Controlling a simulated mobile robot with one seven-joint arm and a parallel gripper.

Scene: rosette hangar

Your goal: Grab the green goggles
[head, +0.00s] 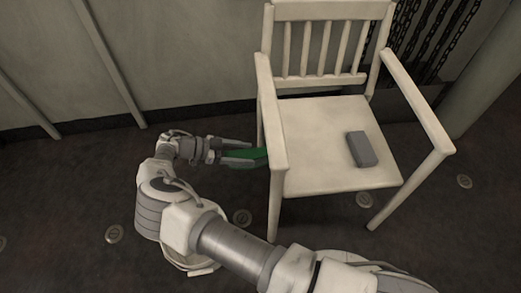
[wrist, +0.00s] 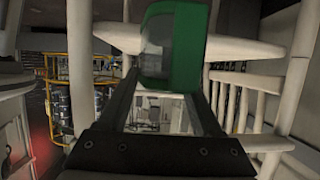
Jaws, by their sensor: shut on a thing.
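The green goggles (head: 246,155) show in the head view at the left side of a white armchair, partly hidden by my gripper and the chair's armrest. My gripper (head: 240,155) is shut on the goggles, reaching from the left at about seat height. In the wrist view the goggles (wrist: 188,46) have a green frame and a greyish clear lens, and sit at the tips of my gripper's fingers (wrist: 168,85). I cannot tell whether the goggles touch the chair.
The white armchair (head: 330,120) stands right of my gripper, its armrest and legs close to the fingers. A grey block (head: 361,149) lies on its seat. A wall (head: 180,55) and hanging chains (head: 430,40) are behind. Dark floor to the left is clear.

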